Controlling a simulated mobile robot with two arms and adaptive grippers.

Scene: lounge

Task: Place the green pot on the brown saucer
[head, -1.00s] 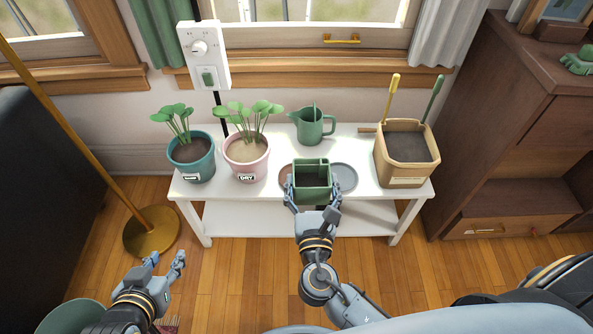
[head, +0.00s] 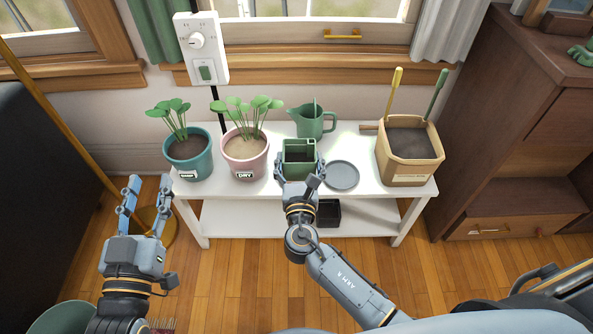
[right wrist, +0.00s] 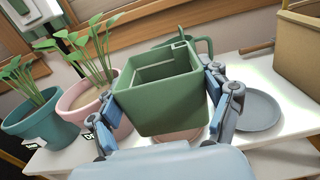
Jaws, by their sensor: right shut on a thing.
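The green square pot (head: 299,152) is upright between the fingers of my right gripper (head: 299,172), which is shut on its sides, at the middle of the white bench. It also shows in the right wrist view (right wrist: 160,95). The brown saucer (right wrist: 182,136) shows as a pinkish-brown strip below the pot in that view; the pot hides most of it. I cannot tell whether pot and saucer touch. My left gripper (head: 149,190) is open and empty, left of the bench.
A grey-blue saucer (head: 342,176) lies right of the pot. The pink planter (head: 246,165) and teal planter (head: 190,168) stand left. A green watering can (head: 314,124) is behind; a tan tool bin (head: 409,170) is right. A black box (head: 328,213) sits on the lower shelf.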

